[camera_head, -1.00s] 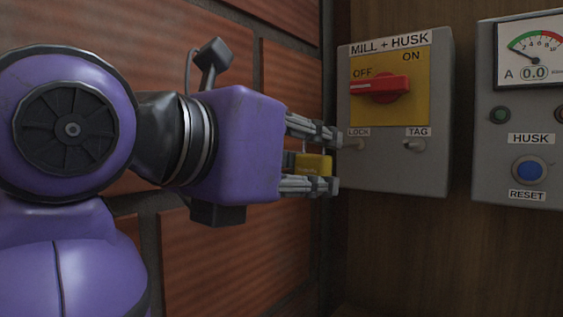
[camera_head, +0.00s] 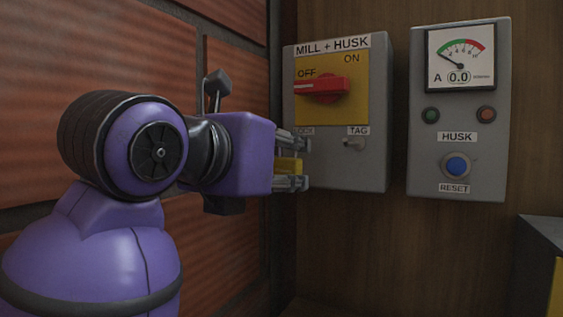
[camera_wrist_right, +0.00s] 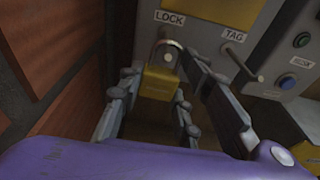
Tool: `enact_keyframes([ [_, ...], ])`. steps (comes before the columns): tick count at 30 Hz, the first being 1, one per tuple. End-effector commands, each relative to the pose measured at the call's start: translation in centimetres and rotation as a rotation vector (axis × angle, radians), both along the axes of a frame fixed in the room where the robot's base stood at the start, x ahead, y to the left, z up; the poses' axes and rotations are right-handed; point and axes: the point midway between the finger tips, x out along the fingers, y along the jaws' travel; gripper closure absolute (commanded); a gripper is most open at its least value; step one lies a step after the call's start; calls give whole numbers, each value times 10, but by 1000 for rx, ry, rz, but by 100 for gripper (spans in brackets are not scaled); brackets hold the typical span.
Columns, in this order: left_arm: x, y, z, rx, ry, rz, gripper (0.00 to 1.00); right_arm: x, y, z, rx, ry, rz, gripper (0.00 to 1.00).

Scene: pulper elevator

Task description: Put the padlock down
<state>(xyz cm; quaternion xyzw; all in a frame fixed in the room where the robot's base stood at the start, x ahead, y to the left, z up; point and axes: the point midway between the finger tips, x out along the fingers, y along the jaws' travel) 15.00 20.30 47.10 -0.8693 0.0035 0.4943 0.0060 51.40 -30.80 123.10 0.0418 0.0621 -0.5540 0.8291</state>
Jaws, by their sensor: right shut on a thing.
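The padlock (camera_head: 289,165) has a yellow body and a grey shackle. My right gripper (camera_head: 299,164) is shut on it, at the lower left of the grey MILL + HUSK switch box (camera_head: 340,176). In the right wrist view the padlock (camera_wrist_right: 158,85) is upright between the fingers of the right gripper (camera_wrist_right: 163,66). Its shackle is at the peg under the LOCK label (camera_wrist_right: 169,18); I cannot tell whether it is around the peg. In the head view the fingers hide the LOCK peg. My left gripper is not in view.
The red switch handle (camera_head: 322,87) points to OFF. The TAG peg (camera_head: 354,144) stands out right of the LOCK spot. A second grey box (camera_head: 457,120) has a meter reading 0.0 and a blue RESET button. A brick wall (camera_head: 130,60) is close at left.

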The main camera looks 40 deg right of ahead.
Motion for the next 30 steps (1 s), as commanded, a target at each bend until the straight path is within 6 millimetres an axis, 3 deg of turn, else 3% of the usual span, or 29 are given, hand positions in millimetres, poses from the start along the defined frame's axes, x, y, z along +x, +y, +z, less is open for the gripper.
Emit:
enact_keyframes([
  [3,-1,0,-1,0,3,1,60,0,0,-5,0,1,0,97],
  [4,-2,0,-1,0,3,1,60,0,0,-5,0,0,0,66],
  [8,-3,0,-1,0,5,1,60,0,0,-4,0,0,0,49],
  [21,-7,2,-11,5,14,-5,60,0,1,-5,-1,0,-1,49],
  [30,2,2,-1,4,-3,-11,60,-21,52,4,1,1,3,49],
])
